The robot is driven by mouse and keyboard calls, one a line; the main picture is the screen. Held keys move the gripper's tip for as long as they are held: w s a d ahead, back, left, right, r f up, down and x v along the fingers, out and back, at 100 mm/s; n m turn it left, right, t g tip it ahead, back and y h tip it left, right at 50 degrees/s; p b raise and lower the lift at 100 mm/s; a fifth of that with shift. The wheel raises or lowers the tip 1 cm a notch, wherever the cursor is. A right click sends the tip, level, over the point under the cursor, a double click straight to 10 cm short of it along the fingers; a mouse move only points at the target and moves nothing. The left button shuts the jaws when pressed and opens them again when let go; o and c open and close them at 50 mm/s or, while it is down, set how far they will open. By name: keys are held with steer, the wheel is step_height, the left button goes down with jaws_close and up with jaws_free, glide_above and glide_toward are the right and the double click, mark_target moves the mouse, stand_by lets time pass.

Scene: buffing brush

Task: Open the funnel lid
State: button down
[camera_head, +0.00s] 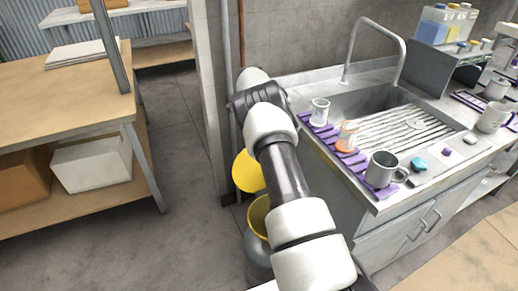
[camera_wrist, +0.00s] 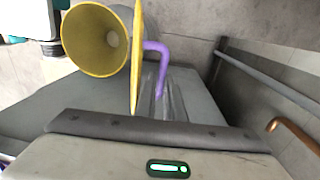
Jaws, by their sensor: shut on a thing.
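The yellow funnel (camera_head: 259,213) stands on a grey container on the floor beside the sink unit, partly hidden by my arm. Its yellow lid (camera_head: 248,172) is tilted up and away from the mouth, so the inside shows. In the wrist view the funnel (camera_wrist: 92,38) is at upper left with its mouth uncovered, and the lid (camera_wrist: 137,62) is seen nearly edge-on. A purple handle (camera_wrist: 157,50) sticks out from the lid's far side. My gripper (camera_wrist: 164,92) is shut on the purple handle. In the head view my arm hides the gripper.
The sink unit (camera_head: 375,215) is close on the right, with mugs and small items on its top. A wooden workbench (camera_head: 75,95) stands on the left. Copper and grey pipes run up the wall corner behind. Floor between bench and funnel is clear.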

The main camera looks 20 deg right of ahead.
steer(key=shift+w+a+f+b, duration=0.3)
steer(key=shift+w+f+b, duration=0.25)
steer(key=shift+w, duration=0.2)
steer(key=shift+w+a, duration=0.1)
steer(key=c, duration=1.8)
jaws_free()
steer(key=shift+w+f, duration=0.25)
steer(key=shift+c, duration=0.2)
steer(key=shift+r, duration=0.15)
step_height(320, 180, up, 7)
steer(key=p, duration=0.3)
steer(key=shift+w+r, duration=0.15)
